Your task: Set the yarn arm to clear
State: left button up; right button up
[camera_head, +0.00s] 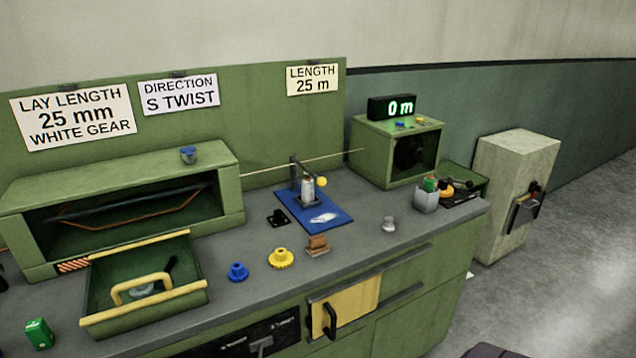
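No part is labelled as the yarn arm, and I cannot tell its setting. A dark upright post (294,175) with a yellow ball (322,182) and a pale spool (307,188) stands on a blue mat (331,216) at the middle of the bench. A thin tan rod or strand (270,169) runs behind it from the left green housing (232,190) toward the right green box (371,152). A white patch (323,218) lies on the mat. Neither of my grippers is in view.
An open drawer-like tray (195,290) with a yellow handle juts forward at left. A blue gear (238,271), a yellow gear (281,258) and a brown block (317,246) sit along the front. A grey cup (426,202) stands at right.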

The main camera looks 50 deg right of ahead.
aim_at(321, 181)
jog(key=z, duration=1.5)
